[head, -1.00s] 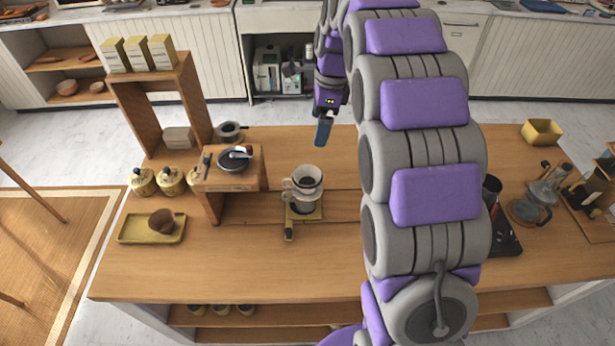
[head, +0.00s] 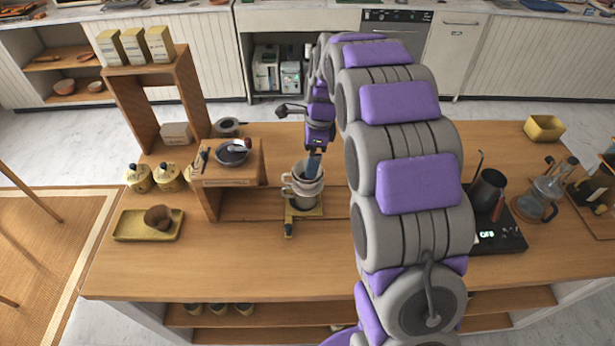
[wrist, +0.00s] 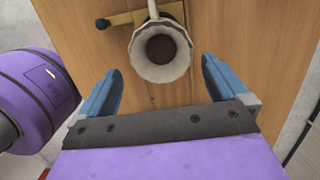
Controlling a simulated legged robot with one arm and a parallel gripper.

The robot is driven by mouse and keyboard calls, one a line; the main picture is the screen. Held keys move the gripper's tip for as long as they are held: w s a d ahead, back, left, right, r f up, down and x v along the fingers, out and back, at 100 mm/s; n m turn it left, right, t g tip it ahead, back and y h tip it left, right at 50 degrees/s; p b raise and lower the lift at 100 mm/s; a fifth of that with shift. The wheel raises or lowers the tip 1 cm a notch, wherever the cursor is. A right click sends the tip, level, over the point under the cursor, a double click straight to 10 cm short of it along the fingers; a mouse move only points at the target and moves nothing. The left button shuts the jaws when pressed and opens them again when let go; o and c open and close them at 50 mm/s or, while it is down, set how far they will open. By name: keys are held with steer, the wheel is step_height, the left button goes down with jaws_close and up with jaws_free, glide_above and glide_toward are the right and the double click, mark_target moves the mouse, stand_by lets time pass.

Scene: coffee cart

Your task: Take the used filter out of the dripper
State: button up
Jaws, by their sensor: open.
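The white dripper (head: 302,188) sits on a yellow stand (head: 312,212) at the middle of the wooden cart. In the wrist view, a pale fluted filter (wrist: 143,66) lines it, with dark brown grounds (wrist: 160,48) inside. My gripper (wrist: 161,70) is open and empty, its two blue fingers apart. The filter shows between and beyond the fingertips in the wrist view, without visible contact.
A wooden riser (head: 243,165) with a dark bowl stands left of the dripper. A yellow tray (head: 128,228) holding a brown lump lies farther left. A black scale (head: 500,238) with a dark kettle (head: 487,190) stands right. The cart's front is clear.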

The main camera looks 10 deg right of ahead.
steer(key=f, duration=0.2)
steer(key=f+b, duration=0.1)
steer(key=shift+w+a+f, duration=0.15)
steer(key=shift+a+f, duration=0.1)
steer(key=shift+f, duration=0.15)
steer(key=shift+c, duration=0.2)
steer(key=c, duration=1.1)
steer(key=shift+r, duration=0.15)
steer(key=shift+c, duration=0.2)
